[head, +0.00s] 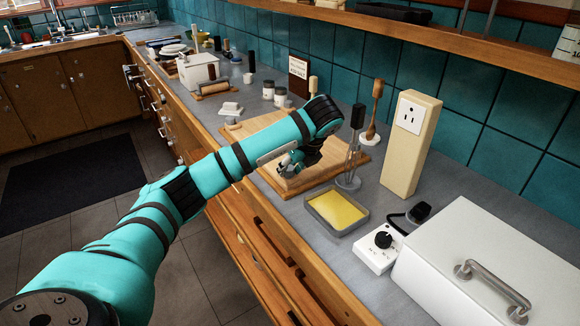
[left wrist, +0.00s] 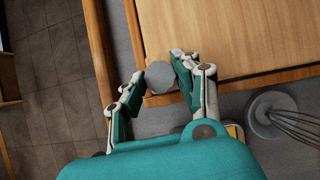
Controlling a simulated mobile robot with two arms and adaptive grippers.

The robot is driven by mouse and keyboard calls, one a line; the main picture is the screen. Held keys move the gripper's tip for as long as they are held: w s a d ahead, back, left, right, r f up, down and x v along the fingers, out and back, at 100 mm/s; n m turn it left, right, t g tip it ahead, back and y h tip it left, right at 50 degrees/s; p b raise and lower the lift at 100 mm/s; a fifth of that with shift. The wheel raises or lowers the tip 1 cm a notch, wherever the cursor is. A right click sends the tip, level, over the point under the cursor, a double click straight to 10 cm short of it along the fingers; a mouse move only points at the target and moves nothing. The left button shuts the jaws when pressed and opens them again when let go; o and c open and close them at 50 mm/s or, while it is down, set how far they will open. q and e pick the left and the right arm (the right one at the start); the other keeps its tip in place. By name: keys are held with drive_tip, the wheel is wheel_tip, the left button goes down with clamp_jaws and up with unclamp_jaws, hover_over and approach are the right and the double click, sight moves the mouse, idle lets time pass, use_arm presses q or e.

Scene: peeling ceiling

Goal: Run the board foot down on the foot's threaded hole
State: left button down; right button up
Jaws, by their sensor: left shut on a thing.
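The light wooden board (head: 330,172) lies on the grey counter, and its near corner shows in the left wrist view (left wrist: 215,40). My left gripper (head: 292,165) is over the board's near part. In the left wrist view its fingers are closed around a small grey round board foot (left wrist: 159,76), which overlaps the board's corner in the picture. The fingers and the foot hide the threaded hole, so I cannot tell whether the foot touches it or how far it is down. My right gripper is not in view.
A whisk in a holder (head: 351,150) stands close to the board's right side. A grey tray with a yellow sponge (head: 337,212) lies in front of it. A cream outlet post (head: 408,140), a white switch box (head: 377,250) and a white lidded box (head: 470,250) stand farther right.

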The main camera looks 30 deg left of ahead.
use_arm(q)
drive_tip(key=shift+s+f, duration=0.1)
drive_tip(key=shift+f, duration=0.05)
idle(0.6)
drive_tip(key=shift+s+a+f+m+t+h+b, duration=0.15)
drive_tip(key=shift+m+t+b, duration=0.15)
drive_tip(key=shift+m+b, duration=0.25)
drive_tip(key=shift+w+f+m+t+h+b, duration=0.15)
drive_tip(key=shift+m+t+b, duration=0.15)
drive_tip(key=shift+m+b, duration=0.25)
drive_tip(key=shift+s+m+t, duration=0.15)
drive_tip(key=shift+m+t, duration=0.15)
drive_tip(key=shift+m, duration=0.6)
drive_tip(key=shift+r+m+h+b, duration=0.1)
drive_tip(key=shift+m+h+b, duration=0.2)
drive_tip(key=shift+b, duration=0.05)
drive_tip(key=shift+r, duration=0.1)
